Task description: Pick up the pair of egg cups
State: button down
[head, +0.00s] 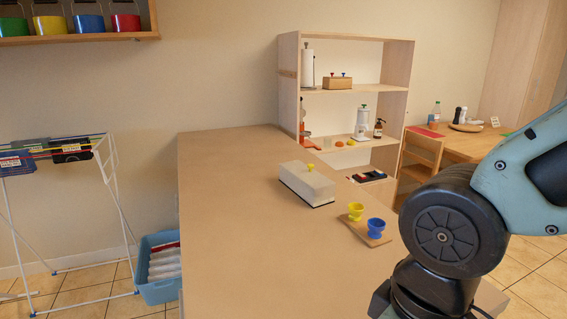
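The pair of egg cups stands on a small wooden board (361,232) near the right edge of the brown counter. The yellow egg cup (356,211) is at the back left and the blue egg cup (376,228) is at the front right, close beside it. Both are upright. My arm fills the right side of the head view, to the right of the board, and its links are apart from the cups in the picture. My gripper is not in view.
A white box with a yellow knob (306,184) sits behind the cups on the counter (232,215). A wooden shelf unit (346,45) stands at the back. The left and front of the counter are clear. A drying rack (112,190) and blue basket (156,290) stand left.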

aim_at(370, 230)
jog(key=i+l+u, duration=0.2)
jog(key=l, duration=0.3)
jog(key=i+l+u, duration=0.2)
jog(key=l, duration=0.3)
jog(key=l+u, duration=0.2)
jog(key=l, duration=0.3)
